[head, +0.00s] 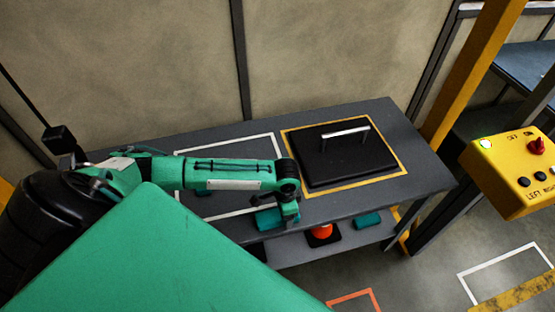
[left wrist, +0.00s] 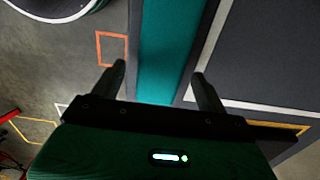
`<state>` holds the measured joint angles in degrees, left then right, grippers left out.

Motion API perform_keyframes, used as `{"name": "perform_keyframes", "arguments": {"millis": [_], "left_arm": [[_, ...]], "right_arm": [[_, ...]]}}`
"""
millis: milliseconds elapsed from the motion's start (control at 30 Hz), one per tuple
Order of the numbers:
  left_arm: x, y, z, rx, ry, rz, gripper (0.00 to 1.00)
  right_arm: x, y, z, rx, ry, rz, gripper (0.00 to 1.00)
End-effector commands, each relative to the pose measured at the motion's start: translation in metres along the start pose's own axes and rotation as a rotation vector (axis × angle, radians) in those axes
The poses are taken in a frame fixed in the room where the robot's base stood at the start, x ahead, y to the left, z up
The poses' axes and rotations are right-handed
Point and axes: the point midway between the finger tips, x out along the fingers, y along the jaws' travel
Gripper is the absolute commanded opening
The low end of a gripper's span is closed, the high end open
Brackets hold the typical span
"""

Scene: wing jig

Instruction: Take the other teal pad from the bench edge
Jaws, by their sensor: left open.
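A teal pad (head: 267,219) lies at the bench's front edge, partly hidden by my left gripper in the head view. My left gripper (head: 291,218) is above and beside it, pointing down. In the left wrist view the teal pad (left wrist: 165,45) runs as a long strip between the two spread fingers of my left gripper (left wrist: 158,75). The fingers stand on either side of the strip; I cannot tell whether they touch it. My right gripper is not in view.
The grey bench (head: 425,150) carries a black lidded panel (head: 345,160) with a silver handle, inside a yellow outline. A white outline lies under my left arm. The lower shelf holds an orange item (head: 322,231) and a teal block (head: 368,220). A yellow button box (head: 515,170) stands right.

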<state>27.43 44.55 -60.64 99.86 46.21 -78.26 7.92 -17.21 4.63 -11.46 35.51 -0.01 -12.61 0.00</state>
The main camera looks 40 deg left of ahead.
Motion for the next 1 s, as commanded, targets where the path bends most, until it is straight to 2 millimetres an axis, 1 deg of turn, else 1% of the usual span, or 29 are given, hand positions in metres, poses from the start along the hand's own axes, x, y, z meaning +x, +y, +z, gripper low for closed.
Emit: {"name": "perform_keyframes", "arguments": {"millis": [33, 133, 233, 400, 567, 600, 633, 667, 1000], "left_arm": [[0.006, 0.001, 0.000, -0.001, -0.002, 0.001, 0.75], [0.016, 0.000, 0.000, 0.000, -0.001, 0.000, 0.75], [0.020, 0.000, 0.000, 0.001, -0.001, -0.001, 0.75], [0.020, 0.000, 0.000, 0.001, 0.000, -0.001, 0.75], [0.019, 0.000, 0.000, 0.001, 0.000, -0.001, 0.44], [0.019, 0.000, 0.000, 0.001, 0.000, -0.001, 0.36], [0.019, 0.000, 0.000, 0.001, 0.000, -0.001, 0.30], [0.019, 0.000, 0.000, 0.001, 0.000, 0.000, 0.27], [0.016, 0.000, 0.000, 0.000, 0.001, -0.001, 0.27]], "right_arm": [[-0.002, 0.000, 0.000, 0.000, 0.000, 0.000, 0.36], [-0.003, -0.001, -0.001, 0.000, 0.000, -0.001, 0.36], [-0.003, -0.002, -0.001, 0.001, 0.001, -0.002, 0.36], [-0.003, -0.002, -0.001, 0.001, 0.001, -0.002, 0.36], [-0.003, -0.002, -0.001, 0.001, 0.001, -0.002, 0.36], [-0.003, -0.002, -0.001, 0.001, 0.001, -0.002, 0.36], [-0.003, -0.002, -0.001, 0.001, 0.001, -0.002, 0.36], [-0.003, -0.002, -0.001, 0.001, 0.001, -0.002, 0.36], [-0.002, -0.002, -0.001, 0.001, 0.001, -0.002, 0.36]]}}
